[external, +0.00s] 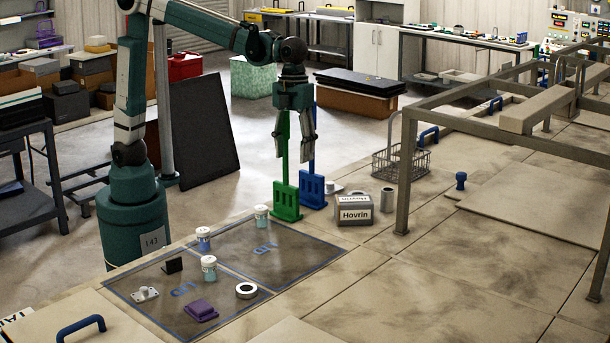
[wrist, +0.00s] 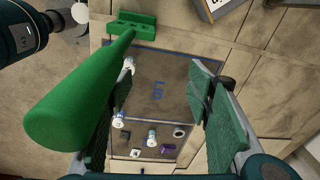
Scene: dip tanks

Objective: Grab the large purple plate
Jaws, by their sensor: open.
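A purple piece (external: 201,311), low with a raised block on top, lies on the dark marked mat (external: 262,278) near its front edge. It is the only purple thing on the mat, and it also shows small in the wrist view (wrist: 167,148). My gripper (external: 295,150) is open and empty, high above the far side of the mat and well away from the purple piece. In the wrist view my gripper (wrist: 160,82) has its fingers spread, with the mat and the purple piece seen between them.
A tall green-handled tool (external: 287,198) stands close to my gripper, beside its left finger in the wrist view. A blue one (external: 313,190) stands behind it. Several lidded jars (external: 209,266), a ring (external: 246,290), a white knobbed piece (external: 144,293) and a black piece (external: 172,265) surround the purple piece.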

